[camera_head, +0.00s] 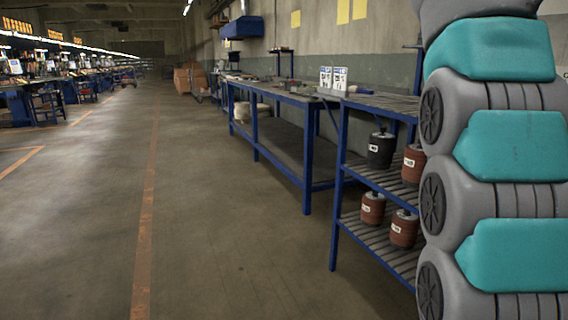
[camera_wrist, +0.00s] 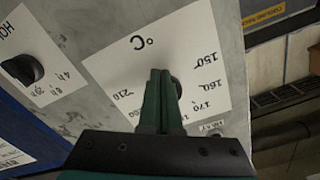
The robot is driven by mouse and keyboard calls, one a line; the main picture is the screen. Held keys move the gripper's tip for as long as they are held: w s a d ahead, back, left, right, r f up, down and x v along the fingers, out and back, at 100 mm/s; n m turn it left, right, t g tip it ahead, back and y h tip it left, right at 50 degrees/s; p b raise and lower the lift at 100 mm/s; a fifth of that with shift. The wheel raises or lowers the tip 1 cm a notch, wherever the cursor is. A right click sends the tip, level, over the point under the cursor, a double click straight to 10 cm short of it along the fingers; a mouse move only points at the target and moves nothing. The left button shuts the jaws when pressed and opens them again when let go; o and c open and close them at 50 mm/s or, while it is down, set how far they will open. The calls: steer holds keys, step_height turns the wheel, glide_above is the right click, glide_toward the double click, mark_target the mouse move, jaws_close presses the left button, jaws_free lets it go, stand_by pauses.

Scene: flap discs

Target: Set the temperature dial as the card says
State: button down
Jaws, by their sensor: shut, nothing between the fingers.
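In the wrist view my gripper (camera_wrist: 160,74) is shut and empty, its dark green fingertips together over the white temperature scale (camera_wrist: 112,73). The scale is marked °C, with 150, 160, 170 and 210 readable. A dark round part of the temperature dial (camera_wrist: 177,88) shows just right of the fingertips. The fingers hide the rest, so its pointer and setting cannot be read. I cannot tell whether the fingers touch it. No card with a readable setting shows in either view. The head view does not show my gripper.
A second black dial (camera_wrist: 24,69) on an hour scale sits left on the same grey panel. A yellow label (camera_wrist: 263,15) is at upper right. In the head view a blue-framed shelf (camera_head: 340,190) holds several dark and rust-brown canisters. A workbench (camera_head: 306,150) stands beyond. The floor at left is clear.

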steer(key=shift+r, duration=0.3)
steer(key=shift+w, duration=0.25)
stand_by(0.4)
steer(key=shift+w+a+r+p, duration=0.25)
steer(key=shift+w+r+p, duration=0.15)
steer(key=shift+p, duration=0.3)
steer(key=shift+w+f, duration=0.1)
steer(key=shift+f, duration=0.15)
steer(key=b+v, duration=0.1)
steer(key=v, duration=0.5)
steer(key=shift+f+b, duration=0.2)
steer(key=shift+b, duration=0.15)
steer(key=shift+w+a, duration=0.1)
steer(key=shift+w, duration=0.05)
